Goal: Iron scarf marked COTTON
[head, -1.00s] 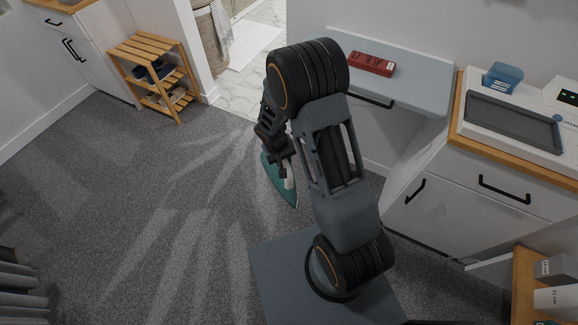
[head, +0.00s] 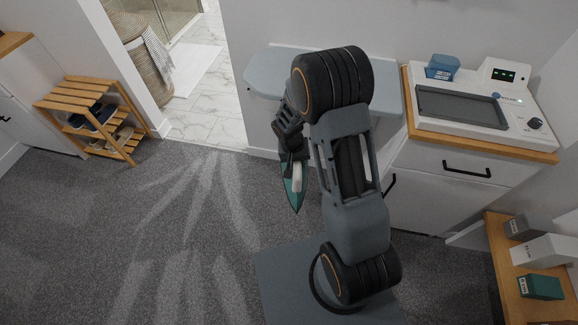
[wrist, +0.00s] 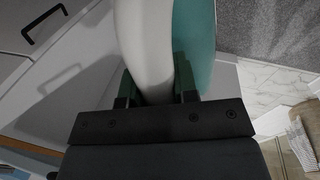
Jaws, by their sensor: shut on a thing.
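My gripper (head: 293,157) hangs in front of the ironing board and is shut on the iron's white handle. The teal iron (head: 292,197) points downward over the carpet, apart from the board. In the wrist view the white handle (wrist: 146,40) passes between the two fingers (wrist: 155,88), with the teal body (wrist: 194,45) beside it. The pale grey-blue ironing board (head: 268,75) sits against the wall. A red folded cloth showed on it a second ago; my arm now covers that part of the board, and I cannot read any marking.
Right of the board, a white console (head: 525,118) with a dark tray (head: 460,107), a display and a knob stands on a cabinet (head: 440,190). A blue block (head: 442,67) stands behind the tray. Boxes sit on a wooden shelf (head: 505,265) at right. Open carpet lies left.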

